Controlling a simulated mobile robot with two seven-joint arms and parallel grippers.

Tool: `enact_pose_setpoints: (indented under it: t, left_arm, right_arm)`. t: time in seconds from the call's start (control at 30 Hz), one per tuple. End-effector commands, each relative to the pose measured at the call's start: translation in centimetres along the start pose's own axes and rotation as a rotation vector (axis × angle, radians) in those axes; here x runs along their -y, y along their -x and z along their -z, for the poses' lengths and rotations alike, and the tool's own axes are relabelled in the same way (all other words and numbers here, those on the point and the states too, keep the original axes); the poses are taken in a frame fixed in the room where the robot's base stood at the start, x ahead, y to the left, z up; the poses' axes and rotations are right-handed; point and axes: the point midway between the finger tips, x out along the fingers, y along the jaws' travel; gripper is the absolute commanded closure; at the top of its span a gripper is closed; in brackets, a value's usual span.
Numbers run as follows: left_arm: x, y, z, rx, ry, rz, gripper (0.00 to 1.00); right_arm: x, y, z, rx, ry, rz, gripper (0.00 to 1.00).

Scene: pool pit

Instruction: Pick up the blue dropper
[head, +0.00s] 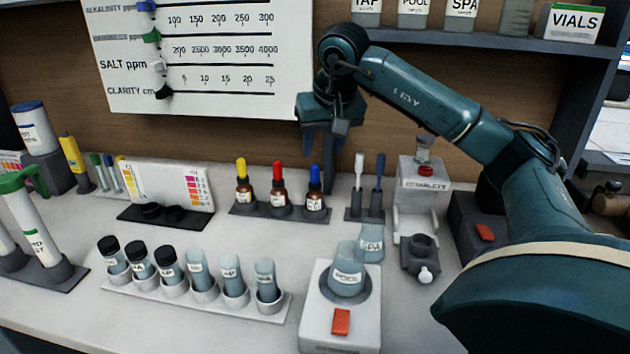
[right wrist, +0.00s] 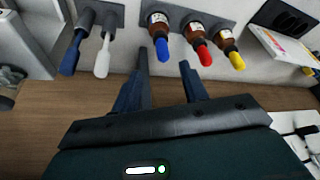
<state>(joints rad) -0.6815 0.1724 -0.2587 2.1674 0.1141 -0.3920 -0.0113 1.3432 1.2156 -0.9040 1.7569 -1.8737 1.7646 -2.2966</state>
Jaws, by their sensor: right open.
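The blue dropper (head: 315,188) is a small brown bottle with a white label and a blue bulb. It stands upright at the right end of a dark holder (head: 283,213), beside the red dropper (head: 277,188) and the yellow dropper (head: 243,184). My right gripper (head: 322,155) is open and empty, fingers pointing down, just above the blue dropper in the head view. In the right wrist view the blue dropper (right wrist: 161,38) shows between the tips of my open right gripper (right wrist: 164,57). Contact is not visible. My left gripper is not in view.
A white and a blue stirrer (head: 377,176) stand in a stand just right of the droppers. A white and grey device (head: 420,195) stands further right. In front are a vial rack (head: 240,305) and a scale (head: 335,318) with a beaker. A scale board hangs behind.

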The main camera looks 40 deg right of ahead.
Motion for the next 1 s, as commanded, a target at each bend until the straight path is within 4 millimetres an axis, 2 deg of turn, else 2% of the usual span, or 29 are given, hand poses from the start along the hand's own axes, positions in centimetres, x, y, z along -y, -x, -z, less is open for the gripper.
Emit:
enact_pose_setpoints:
  t: [0.1, 0.37, 0.6, 0.9, 1.0]
  left_arm:
    - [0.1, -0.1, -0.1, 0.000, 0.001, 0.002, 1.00]
    - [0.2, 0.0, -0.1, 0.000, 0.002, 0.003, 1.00]
    - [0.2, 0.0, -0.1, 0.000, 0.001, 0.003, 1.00]
    - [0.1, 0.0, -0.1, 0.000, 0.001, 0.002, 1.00]
    - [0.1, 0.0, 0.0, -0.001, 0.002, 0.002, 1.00]
  right_arm:
    - [0.0, -1.8, 0.0, 0.000, -0.001, 0.000, 0.56]
    - [0.2, -3.8, -0.1, 0.002, -0.001, 0.000, 0.56]
    - [0.5, -7.3, -0.3, 0.002, -0.001, 0.001, 0.56]
    - [0.5, -7.9, -0.3, -0.001, -0.001, 0.002, 0.56]
    - [0.5, -7.8, -0.3, -0.001, -0.001, 0.002, 0.63]
